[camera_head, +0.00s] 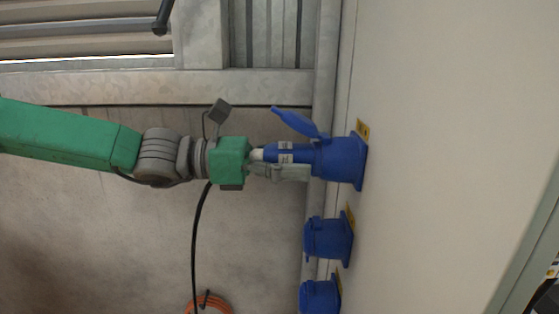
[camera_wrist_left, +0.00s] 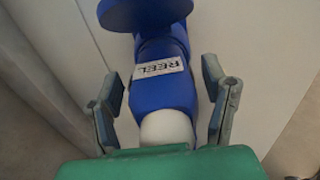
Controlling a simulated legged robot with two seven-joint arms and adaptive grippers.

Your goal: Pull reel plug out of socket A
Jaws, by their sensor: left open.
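The blue reel plug (camera_head: 292,153) sits in the top blue socket (camera_head: 344,160) on the pale wall panel, with the socket's blue lid (camera_head: 294,121) swung open above it. In the left wrist view the plug (camera_wrist_left: 164,88) carries a white label reading REEL, and its pale rear end lies close to my green gripper body. My left gripper (camera_head: 290,170) is open around the plug; in the left wrist view its two grey fingers (camera_wrist_left: 166,108) stand on either side with gaps to the plug. My right gripper is not in view. Which letter the socket bears cannot be read.
Two more blue sockets (camera_head: 328,238) (camera_head: 320,296) with shut lids lie below on the same panel. A black cable (camera_head: 195,235) hangs behind my arm down to an orange coil (camera_head: 208,303) on the floor. The panel (camera_head: 450,130) to the right is bare.

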